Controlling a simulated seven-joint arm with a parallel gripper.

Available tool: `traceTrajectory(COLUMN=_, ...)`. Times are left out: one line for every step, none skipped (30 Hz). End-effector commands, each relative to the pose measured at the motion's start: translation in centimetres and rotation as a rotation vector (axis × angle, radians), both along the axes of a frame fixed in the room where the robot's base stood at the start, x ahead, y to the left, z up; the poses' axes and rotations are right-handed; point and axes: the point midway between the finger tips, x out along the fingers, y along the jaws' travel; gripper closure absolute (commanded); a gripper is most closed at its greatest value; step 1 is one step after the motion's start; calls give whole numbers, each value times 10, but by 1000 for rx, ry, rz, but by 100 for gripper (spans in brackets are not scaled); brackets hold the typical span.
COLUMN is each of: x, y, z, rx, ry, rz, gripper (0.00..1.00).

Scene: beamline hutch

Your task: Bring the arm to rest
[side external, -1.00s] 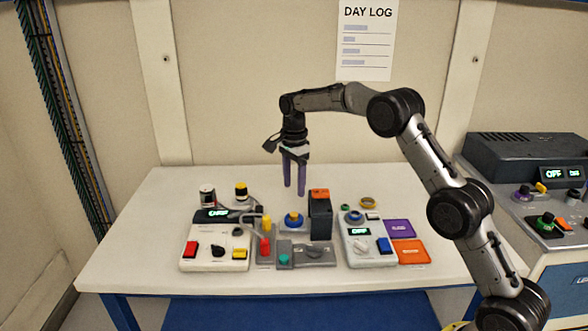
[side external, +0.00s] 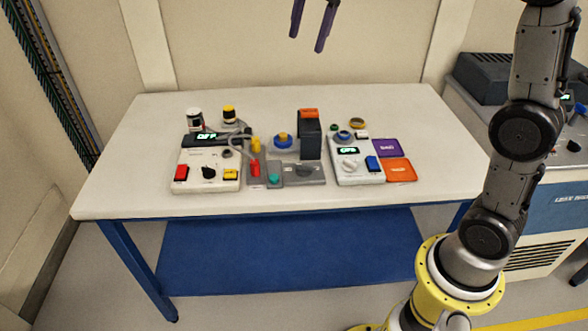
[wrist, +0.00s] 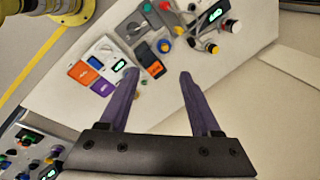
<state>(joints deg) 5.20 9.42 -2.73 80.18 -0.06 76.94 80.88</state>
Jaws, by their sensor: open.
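My gripper (side external: 309,30) shows only as two purple fingers at the top edge of the side external view, high above the back of the table and clear of everything. Its body and the upper part of my arm are cut off by the frame. In the wrist view my gripper (wrist: 157,75) is open, its two fingers apart with nothing between them. The table devices lie well beyond the fingertips.
On the white table (side external: 120,180) stand a left control box (side external: 207,170), a middle grey fixture with a black block (side external: 310,138), and a right control box (side external: 357,165) beside purple (side external: 387,148) and orange (side external: 400,170) pads. A dark-topped cabinet (side external: 480,80) stands at the right.

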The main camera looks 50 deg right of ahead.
Motion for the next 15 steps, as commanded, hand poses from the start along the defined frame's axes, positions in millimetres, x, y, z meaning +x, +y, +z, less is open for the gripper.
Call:
traceTrajectory(x=-21, y=6, z=8, rx=-12, ry=-21, rz=45, gripper=36)
traceTrajectory(x=-32, y=8, z=11, rx=-21, ry=-32, rz=75, gripper=36)
traceTrajectory(x=-47, y=12, z=15, rx=-35, ry=-48, rz=115, gripper=36)
traceTrajectory(x=-58, y=14, z=16, rx=-45, ry=-57, rz=148, gripper=36)
traceTrajectory(x=-70, y=16, z=17, rx=-56, ry=-68, rz=181, gripper=36)
traceTrajectory(x=-85, y=19, z=17, rx=-72, ry=-81, rz=227, gripper=36)
traceTrajectory(x=-96, y=21, z=16, rx=-84, ry=-92, rz=263, gripper=36)
traceTrajectory(x=-107, y=23, z=15, rx=-98, ry=-102, rz=299, gripper=36)
traceTrajectory(x=-122, y=26, z=13, rx=-116, ry=-114, rz=350, gripper=36)
traceTrajectory(x=-133, y=27, z=10, rx=-131, ry=-124, rz=387, gripper=36)
traceTrajectory(x=-145, y=29, z=6, rx=-146, ry=-132, rz=428, gripper=36)
traceTrajectory(x=-159, y=31, z=1, rx=-169, ry=-145, rz=483, gripper=36)
traceTrajectory(x=-170, y=32, z=-4, rx=-187, ry=-151, rz=526, gripper=36)
traceTrajectory(x=-180, y=33, z=-10, rx=-205, ry=-159, rz=570, gripper=36)
traceTrajectory(x=-194, y=35, z=-19, rx=-229, ry=-167, rz=630, gripper=36)
